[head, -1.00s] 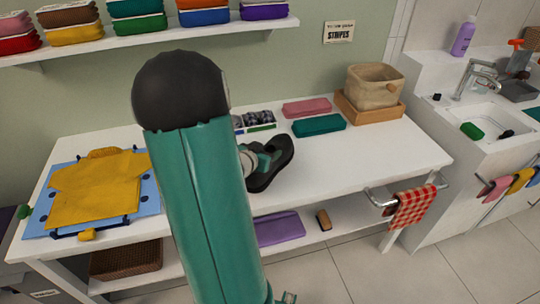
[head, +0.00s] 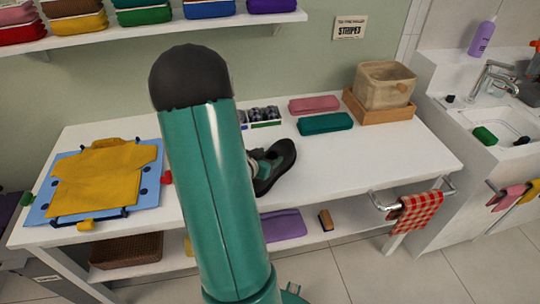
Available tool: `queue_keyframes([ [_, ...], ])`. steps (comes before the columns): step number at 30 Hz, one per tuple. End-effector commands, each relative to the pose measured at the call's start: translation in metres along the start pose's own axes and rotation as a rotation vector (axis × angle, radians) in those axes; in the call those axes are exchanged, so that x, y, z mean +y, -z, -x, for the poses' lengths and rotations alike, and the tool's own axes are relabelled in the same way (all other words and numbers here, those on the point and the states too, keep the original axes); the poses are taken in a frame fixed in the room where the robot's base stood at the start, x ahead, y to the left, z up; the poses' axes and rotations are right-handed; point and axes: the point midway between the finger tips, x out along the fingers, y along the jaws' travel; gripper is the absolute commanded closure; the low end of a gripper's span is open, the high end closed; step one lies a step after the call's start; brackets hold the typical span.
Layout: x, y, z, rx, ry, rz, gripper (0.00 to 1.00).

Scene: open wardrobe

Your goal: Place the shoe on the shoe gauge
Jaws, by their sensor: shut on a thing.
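A black shoe (head: 284,163) shows in the head view at the middle of the white table, to the right of my raised green arm. My gripper (head: 261,163) is at the shoe's left side, partly hidden behind my arm, and is shut on the shoe. I cannot tell whether the sole touches the table top. I cannot make out the shoe gauge; my arm covers part of the table.
A yellow garment (head: 105,180) on a blue board lies at the left of the white table (head: 345,160). Behind the shoe are a divided box (head: 265,124), a teal folded cloth (head: 325,123), a pink one (head: 314,104) and a basket (head: 384,88). The table's right front is clear.

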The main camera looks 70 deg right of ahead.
Motion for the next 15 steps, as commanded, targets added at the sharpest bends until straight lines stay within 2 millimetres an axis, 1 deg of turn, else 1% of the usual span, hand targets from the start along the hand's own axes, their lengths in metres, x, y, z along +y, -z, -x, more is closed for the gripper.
queue_keyframes([
  [5, -0.0008, -0.0018, 0.0013, -0.003, 0.000, 0.002, 0.89],
  [6, -0.0008, -0.0027, 0.0016, -0.005, 0.000, 0.003, 0.36],
  [8, -0.0012, -0.0028, 0.0019, -0.005, 0.000, 0.003, 0.24],
  [9, -0.0013, -0.0027, 0.0020, -0.004, 0.000, 0.003, 0.16],
  [15, -0.0018, -0.0020, 0.0018, -0.003, 0.000, 0.002, 0.15],
])
